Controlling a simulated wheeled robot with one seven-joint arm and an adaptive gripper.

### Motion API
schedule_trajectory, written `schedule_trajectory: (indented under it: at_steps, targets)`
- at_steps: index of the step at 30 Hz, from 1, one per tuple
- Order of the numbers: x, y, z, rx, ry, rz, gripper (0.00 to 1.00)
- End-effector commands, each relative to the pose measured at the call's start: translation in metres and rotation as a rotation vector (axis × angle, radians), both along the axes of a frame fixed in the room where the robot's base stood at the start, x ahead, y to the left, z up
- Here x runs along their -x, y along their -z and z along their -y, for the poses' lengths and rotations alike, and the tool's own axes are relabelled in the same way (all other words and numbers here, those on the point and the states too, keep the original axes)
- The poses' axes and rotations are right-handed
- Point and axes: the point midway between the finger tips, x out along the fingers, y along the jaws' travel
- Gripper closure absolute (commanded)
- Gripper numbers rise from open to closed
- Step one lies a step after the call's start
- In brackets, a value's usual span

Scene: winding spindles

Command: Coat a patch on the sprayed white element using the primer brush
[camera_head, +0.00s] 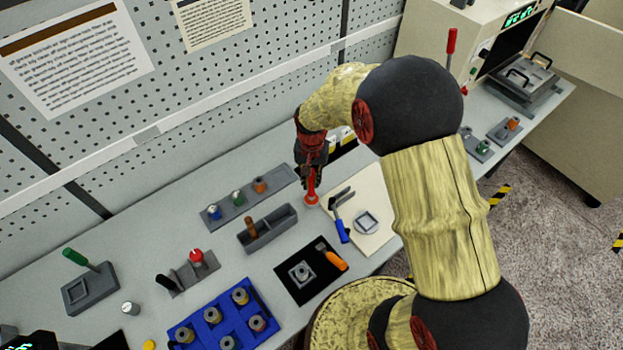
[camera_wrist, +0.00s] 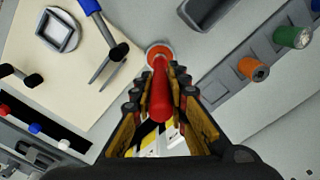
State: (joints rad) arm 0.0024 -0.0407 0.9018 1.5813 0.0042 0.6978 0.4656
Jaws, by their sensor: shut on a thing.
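My gripper (camera_head: 312,174) is shut on a red-handled tool, which I take to be the primer brush (camera_head: 311,187). The red handle (camera_wrist: 160,100) runs between the fingers in the wrist view. Its far end meets a round orange-red piece with a pale centre (camera_wrist: 158,52) at the tabletop. I cannot tell whether that piece is a pot or part of the tool. The pale square element with a central opening (camera_head: 367,222) lies on a cream board, right of and nearer than the gripper; it also shows in the wrist view (camera_wrist: 57,32). The bristles are hidden.
A blue-handled tool (camera_head: 342,232) lies on the cream board (camera_head: 380,240) beside the element. A black mat (camera_head: 289,289) holds a grey square part and an orange-handled tool. A grey divided tray (camera_head: 267,236) and a rack with coloured spindles (camera_head: 237,203) stand left of the gripper.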

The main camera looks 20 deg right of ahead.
Motion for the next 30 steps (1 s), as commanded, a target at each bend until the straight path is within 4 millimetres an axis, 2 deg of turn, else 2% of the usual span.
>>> schedule_trajectory:
  at_steps: [30]
  targets:
    - [0.0000,0.0070,0.0000,0.000,0.000,0.000,1.00]
